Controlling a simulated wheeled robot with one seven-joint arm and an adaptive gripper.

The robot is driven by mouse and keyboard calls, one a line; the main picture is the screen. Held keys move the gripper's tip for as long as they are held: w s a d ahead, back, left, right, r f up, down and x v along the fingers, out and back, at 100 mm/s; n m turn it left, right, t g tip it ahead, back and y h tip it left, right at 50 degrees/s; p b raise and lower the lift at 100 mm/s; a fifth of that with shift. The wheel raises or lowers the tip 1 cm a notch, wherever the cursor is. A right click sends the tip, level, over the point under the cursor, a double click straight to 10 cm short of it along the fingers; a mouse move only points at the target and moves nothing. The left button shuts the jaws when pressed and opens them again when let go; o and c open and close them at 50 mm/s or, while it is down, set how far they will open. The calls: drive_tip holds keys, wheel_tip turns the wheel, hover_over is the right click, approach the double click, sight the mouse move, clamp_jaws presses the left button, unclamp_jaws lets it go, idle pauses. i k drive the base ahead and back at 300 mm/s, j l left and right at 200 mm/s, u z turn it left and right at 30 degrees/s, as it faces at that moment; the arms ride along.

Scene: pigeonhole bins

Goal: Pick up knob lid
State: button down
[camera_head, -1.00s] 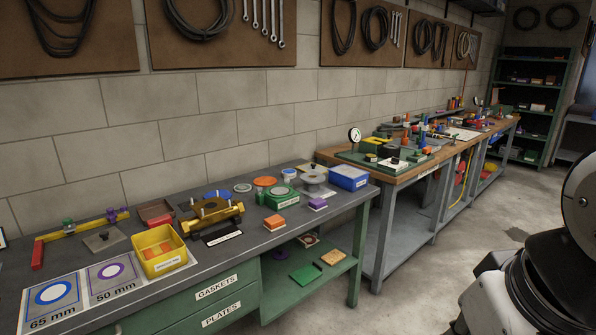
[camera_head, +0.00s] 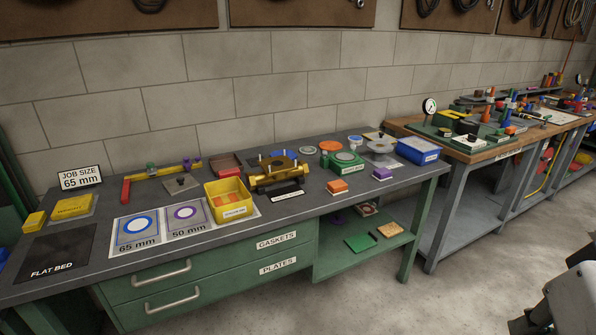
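A flat grey square plate with a small knob on top, which looks like the knob lid (camera_head: 181,184), lies on the dark bench top (camera_head: 330,201). It is left of the yellow bin (camera_head: 229,198) and in front of the red and yellow bar (camera_head: 160,172). A second small plate with a knob sits at the back right near a grey round flanged part (camera_head: 381,147); I cannot tell which is meant. My gripper is not in view; only parts of my arm show at the lower right edge, far from both plates.
A brass fixture (camera_head: 277,175), a green part (camera_head: 346,161), orange (camera_head: 338,187) and purple (camera_head: 383,174) blocks and a blue bin (camera_head: 418,150) crowd the bench's right half. Printed size cards (camera_head: 137,228) lie at the front. Open floor lies before the bench.

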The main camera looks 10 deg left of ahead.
sight(377, 136)
drive_tip(key=i+l+z, duration=0.4)
drive_tip(key=i, duration=0.2)
drive_tip(key=i+l+z, duration=0.2)
drive_tip(key=i+z, duration=0.2)
drive_tip(key=i, duration=0.25)
drive_tip(key=i+z, duration=0.35)
drive_tip(key=i, duration=0.3)
drive_tip(key=i+u, duration=0.1)
drive_tip(key=i, duration=0.45)
drive_tip(key=i+l+u, duration=0.1)
drive_tip(key=i, duration=0.5)
drive_tip(key=i+u, duration=0.25)
drive_tip(key=u, duration=0.15)
drive_tip(key=i+l+u, duration=0.1)
drive_tip(key=u, duration=0.3)
drive_tip(key=i+l+u, duration=0.2)
drive_tip(key=i+u, duration=0.2)
drive_tip(key=i+l+u, duration=0.15)
drive_tip(key=u, duration=0.25)
drive_tip(key=i+l+u, duration=0.4)
drive_tip(key=u, duration=0.2)
